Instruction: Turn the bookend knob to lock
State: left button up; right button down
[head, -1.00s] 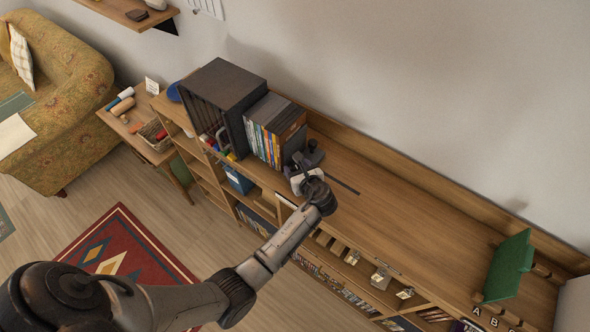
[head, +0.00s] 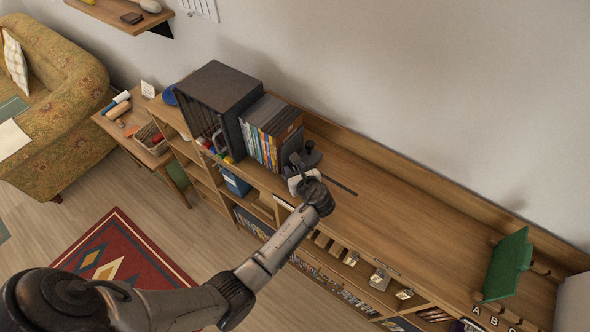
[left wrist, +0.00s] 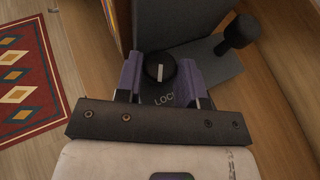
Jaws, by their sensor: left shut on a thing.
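The bookend (head: 290,148) is a dark upright plate beside the row of cases on the shelf top. Its grey plate also shows in the left wrist view (left wrist: 185,22). The round black knob (left wrist: 160,68) bears a white pointer line, nearly upright in that view. The letters "LOC" (left wrist: 164,100) show below it, the rest of the label hidden. My left gripper (head: 299,182) is at the bookend's base. In the left wrist view its purple-sided fingers (left wrist: 160,73) are on both sides of the knob, shut on it. My right gripper is not in view.
Several DVD cases (head: 262,146) and a dark storage box (head: 218,98) stand left of the bookend. A second black, handle-like part (left wrist: 240,32) rises close by. The shelf top (head: 420,205) is clear to the right, up to a green stand (head: 508,262).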

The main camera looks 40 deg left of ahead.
pick_arm(q)
jog(key=n+g, duration=0.1)
jog(key=n+g+y, duration=0.1)
jog(key=g, duration=0.1)
jog(key=shift+w+n, duration=0.3)
jog(key=shift+n, duration=0.1)
jog(key=shift+w+n+g, duration=0.15)
jog(key=shift+n+g, duration=1.15)
jog(key=shift+g, duration=0.3)
jog(key=shift+n+g, duration=0.3)
jog(key=o, duration=0.9)
jog(key=shift+d, duration=0.15)
